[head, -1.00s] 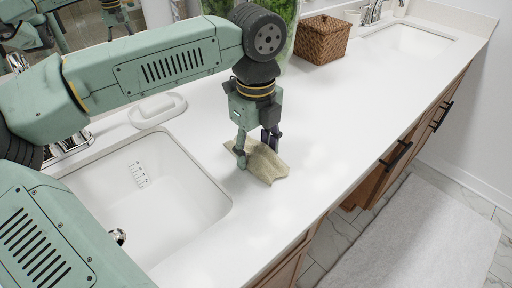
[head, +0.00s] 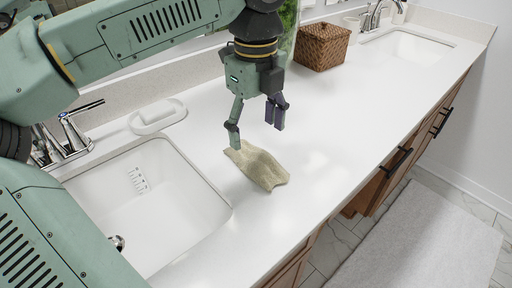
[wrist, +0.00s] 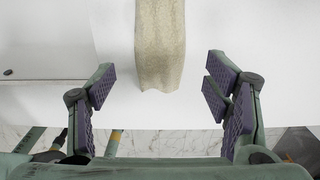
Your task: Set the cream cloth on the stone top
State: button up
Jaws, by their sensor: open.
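The cream cloth (head: 258,166) lies on the white stone top (head: 330,130), just right of the near sink. It is slightly rumpled and its whole outline shows in the head view. My gripper (head: 255,135) is open and empty above the cloth, apart from it. In the wrist view the cloth (wrist: 160,45) hangs in from the top edge of the picture, between and beyond the spread fingers (wrist: 158,90). Nothing is held between the finger pads.
The near sink (head: 150,205) and its faucet (head: 65,140) are at the left, with a white soap dish (head: 158,116) behind. A woven basket (head: 321,46) and a second sink (head: 408,44) are farther back. The counter's middle is clear. A grey rug (head: 420,245) lies on the floor.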

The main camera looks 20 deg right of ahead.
aim_at(256, 155)
notch_tip(256, 155, up, 5)
jog(key=shift+f, duration=0.1)
dwell(0.6)
